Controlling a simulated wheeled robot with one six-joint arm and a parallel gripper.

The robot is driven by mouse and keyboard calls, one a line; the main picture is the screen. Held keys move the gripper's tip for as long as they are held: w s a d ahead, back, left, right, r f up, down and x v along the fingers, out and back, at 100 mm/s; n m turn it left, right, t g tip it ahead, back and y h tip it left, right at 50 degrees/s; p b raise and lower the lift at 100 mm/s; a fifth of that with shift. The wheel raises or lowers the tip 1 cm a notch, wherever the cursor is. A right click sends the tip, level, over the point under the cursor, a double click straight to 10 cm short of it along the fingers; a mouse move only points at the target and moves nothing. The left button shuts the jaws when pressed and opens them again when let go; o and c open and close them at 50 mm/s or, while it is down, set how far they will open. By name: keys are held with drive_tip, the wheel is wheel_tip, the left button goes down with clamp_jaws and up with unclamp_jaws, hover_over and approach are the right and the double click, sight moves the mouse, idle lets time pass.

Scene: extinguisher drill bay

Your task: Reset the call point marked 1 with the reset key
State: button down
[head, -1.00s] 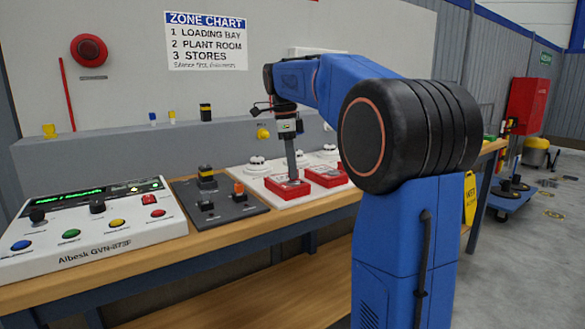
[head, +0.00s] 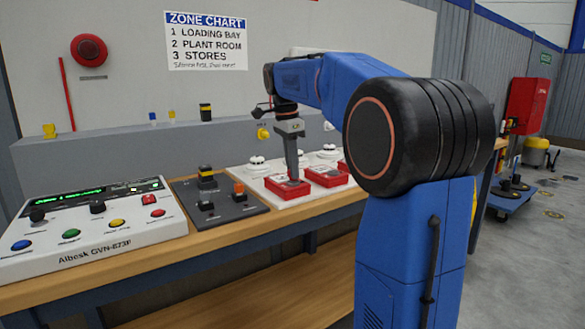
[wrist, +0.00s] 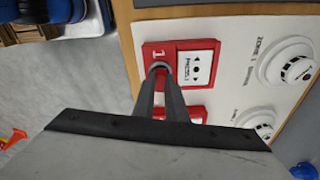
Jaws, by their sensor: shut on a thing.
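The call point marked 1 (wrist: 198,62) is a red box with a white face and a white 1 on its red border, on a white board. In the wrist view my gripper (wrist: 160,72) points down at the red border, just beside the white face and near the 1. Its fingers are closed on a small dark rounded piece, likely the reset key (wrist: 159,66). Most of it is hidden, and I cannot tell whether it is in the keyhole.
More red call points (head: 328,176) and white detectors (head: 257,164) share the white board (head: 295,201). A dark switch plate (head: 232,208) and the white alarm panel (head: 100,240) stand left on the bench. A ledge runs behind.

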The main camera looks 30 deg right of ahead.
drive_tip(key=shift+r, duration=2.45)
idle(0.6)
